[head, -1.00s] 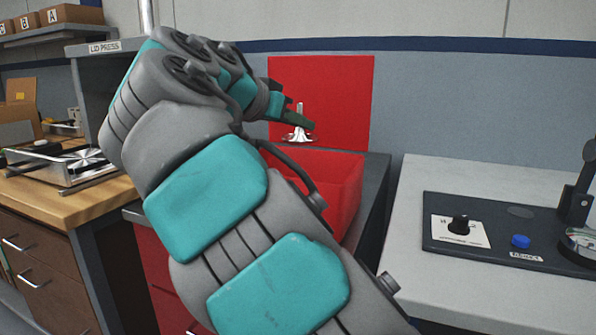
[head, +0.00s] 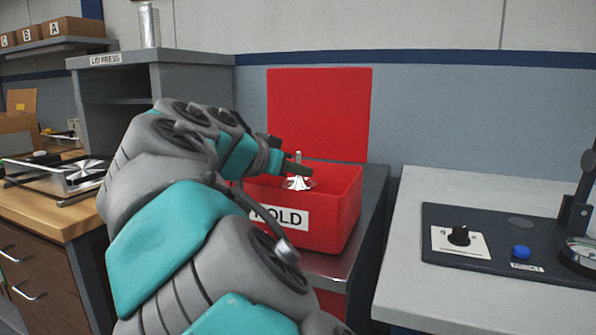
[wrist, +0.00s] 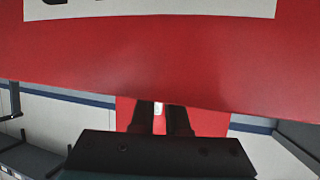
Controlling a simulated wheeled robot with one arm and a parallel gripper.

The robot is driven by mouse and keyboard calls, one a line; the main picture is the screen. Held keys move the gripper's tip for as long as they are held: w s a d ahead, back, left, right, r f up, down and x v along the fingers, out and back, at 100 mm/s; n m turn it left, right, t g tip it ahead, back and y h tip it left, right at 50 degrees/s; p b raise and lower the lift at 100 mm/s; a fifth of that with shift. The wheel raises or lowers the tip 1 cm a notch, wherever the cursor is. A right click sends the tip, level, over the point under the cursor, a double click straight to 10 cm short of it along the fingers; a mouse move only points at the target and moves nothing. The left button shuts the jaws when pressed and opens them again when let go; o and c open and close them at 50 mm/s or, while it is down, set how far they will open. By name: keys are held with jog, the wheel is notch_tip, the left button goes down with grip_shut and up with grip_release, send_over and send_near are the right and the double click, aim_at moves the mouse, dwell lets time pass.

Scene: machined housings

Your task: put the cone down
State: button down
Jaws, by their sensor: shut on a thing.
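The cone (head: 298,183) is a shiny silver part with a flared base and a thin upright stem. My gripper (head: 301,169) is shut on its stem, and the cone hangs upright over the opening of the red HOLD box (head: 335,222). The cone is about level with the box's rim; I cannot tell whether its base touches anything inside. The wrist view shows my dark fingers (wrist: 160,119) with a small pale bit of the cone (wrist: 158,107) between them. The box's front wall (wrist: 170,60) fills the top of that view. The box floor is hidden.
The box's raised red lid (head: 320,112) stands behind it. To the right is a grey table (head: 415,215) with a dark control panel (head: 500,240). To the left are the grey lid press stand (head: 150,75) and a wooden bench (head: 50,210) with metal housings.

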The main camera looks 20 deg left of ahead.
jog(key=shift+f+b, duration=0.75)
jog(key=shift+b, duration=0.05)
jog(key=c, duration=0.9)
grip_release()
jog(key=shift+r, duration=0.1)
jog(key=shift+s+r+p, duration=0.1)
jog(key=shift+r+p, duration=0.65)
jog(key=shift+p, duration=0.3)
jog(key=b+v, duration=0.1)
jog(key=v, duration=1)
jog(key=shift+s+a, duration=0.1)
jog(key=shift+s, duration=0.3)
jog(key=shift+f, duration=0.1)
